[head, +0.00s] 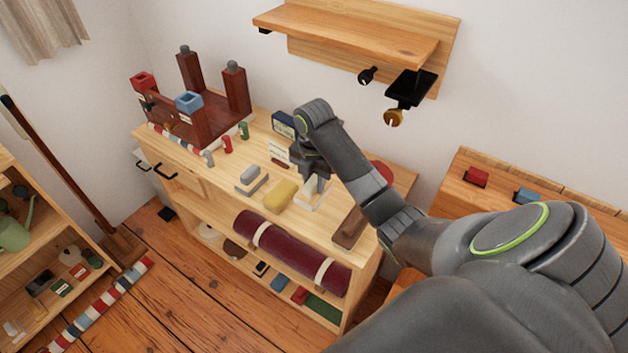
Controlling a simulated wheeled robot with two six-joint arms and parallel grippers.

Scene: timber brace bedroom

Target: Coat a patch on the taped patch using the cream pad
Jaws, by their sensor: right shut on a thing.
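My right gripper (313,180) reaches down over the wooden cabinet top from the right. It is shut on a pale block, which looks like the cream pad (314,199), low over the cabinet top; I cannot tell whether the pad touches the surface. The fingers and wrist hide part of it. I cannot make out the taped patch with certainty; a small pale mark (185,118) shows on the dark red-brown upturned piece with legs (213,106) at the back left. My left gripper is not in view.
A yellow sponge (280,195) and a grey block (251,177) lie left of my gripper. A brown board (349,227) lies to the right. Small red and green cylinders stand near the upturned piece. A wall shelf (345,35) with hooks hangs above.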

